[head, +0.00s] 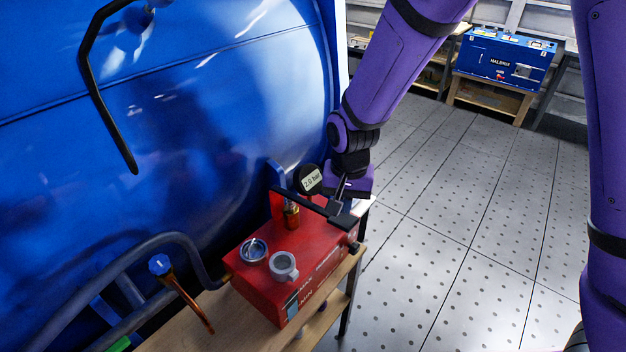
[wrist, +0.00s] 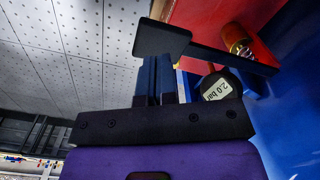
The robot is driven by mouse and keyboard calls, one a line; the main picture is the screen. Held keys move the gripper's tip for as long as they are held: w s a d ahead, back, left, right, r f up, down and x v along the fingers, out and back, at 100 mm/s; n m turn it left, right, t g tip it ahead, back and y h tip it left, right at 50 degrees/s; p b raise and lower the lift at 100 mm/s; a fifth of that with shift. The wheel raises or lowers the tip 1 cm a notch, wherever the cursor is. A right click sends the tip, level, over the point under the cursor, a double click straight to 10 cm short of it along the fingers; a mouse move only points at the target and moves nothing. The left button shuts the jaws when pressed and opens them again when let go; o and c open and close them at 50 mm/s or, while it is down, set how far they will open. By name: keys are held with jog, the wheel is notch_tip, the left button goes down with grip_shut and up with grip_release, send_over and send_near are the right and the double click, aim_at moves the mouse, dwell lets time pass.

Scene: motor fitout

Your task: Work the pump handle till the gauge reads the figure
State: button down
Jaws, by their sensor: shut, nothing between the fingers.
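The red pump (head: 290,260) stands on a wooden bench against the big blue tank. Its black handle (head: 318,207) lies across the top, with a flat block at its right end; this end shows large in the wrist view (wrist: 162,38). The round black gauge (head: 311,180) sits behind the handle and its label reads 2.0 bar in the wrist view (wrist: 217,88). My gripper (head: 340,190) is shut and empty, close to the handle's block end. In the wrist view its fingers (wrist: 160,82) point toward the block; I cannot tell whether they touch it.
The wooden bench (head: 175,338) is below. A blue machine (head: 506,58) stands on a far table. The perforated floor (head: 470,230) at right is clear.

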aim_at(340, 219)
dwell(2.0)
dwell(0.9)
dwell(2.0)
dwell(0.9)
jog(key=shift+w+a+f, duration=0.1)
jog(key=shift+a+f, duration=0.05)
jog(key=shift+f, duration=1.25)
jog(key=shift+w+a+f, duration=0.1)
jog(key=shift+f, duration=1.25)
jog(key=shift+w+a+f, duration=0.1)
jog(key=shift+a+f, duration=0.05)
jog(key=shift+f, duration=1.25)
jog(key=shift+s+d+r, duration=0.1)
jog(key=shift+d+r, duration=0.05)
jog(key=shift+r, duration=1.25)
jog(key=shift+s+d+r, duration=0.1)
jog(key=shift+r, duration=1.3)
jog(key=shift+s+d+r, duration=0.1)
jog(key=shift+d+r, duration=0.05)
jog(key=shift+r, duration=1.25)
